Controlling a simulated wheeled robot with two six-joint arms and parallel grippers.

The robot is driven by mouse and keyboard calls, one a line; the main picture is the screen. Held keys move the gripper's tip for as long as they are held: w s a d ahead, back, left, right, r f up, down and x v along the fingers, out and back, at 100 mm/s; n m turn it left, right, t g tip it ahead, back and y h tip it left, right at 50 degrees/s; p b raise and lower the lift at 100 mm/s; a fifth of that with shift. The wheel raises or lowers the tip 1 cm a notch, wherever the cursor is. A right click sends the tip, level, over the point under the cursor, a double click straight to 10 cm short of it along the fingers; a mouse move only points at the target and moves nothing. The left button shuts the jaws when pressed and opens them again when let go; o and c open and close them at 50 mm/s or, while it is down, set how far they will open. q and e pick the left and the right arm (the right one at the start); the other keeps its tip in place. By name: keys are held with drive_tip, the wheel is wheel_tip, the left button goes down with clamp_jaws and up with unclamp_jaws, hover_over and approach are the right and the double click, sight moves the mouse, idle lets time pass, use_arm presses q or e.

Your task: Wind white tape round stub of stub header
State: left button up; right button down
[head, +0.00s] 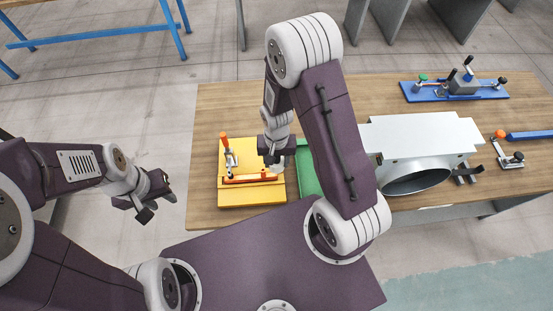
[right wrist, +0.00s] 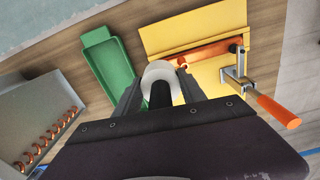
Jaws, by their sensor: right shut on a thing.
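The copper-orange stub header (head: 250,179) lies across the yellow board (head: 233,199), beside a toggle clamp with an orange handle (head: 224,139). The header also shows in the right wrist view (right wrist: 208,49). My right gripper (head: 275,160) is over the right part of the board. In the right wrist view it is shut on the white tape (right wrist: 160,70), a pale roll between the fingertips. The roll appears close to the header's end; I cannot tell whether they touch. My left gripper (head: 155,205) is open and empty, off the table's left side.
A green tray (right wrist: 107,62) lies beside the yellow board. A white box (head: 420,135) with a round opening stands to the right; its row of copper bends (right wrist: 48,138) shows in the wrist view. A blue board (head: 430,96) with a vise is at the back right.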

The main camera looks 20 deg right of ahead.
wheel_tip(320, 180, down, 10)
drive_tip(key=b, duration=0.7)
drive_tip(key=shift+r+b, duration=0.1)
drive_tip(key=shift+b, duration=0.25)
drive_tip(key=shift+d, duration=0.1)
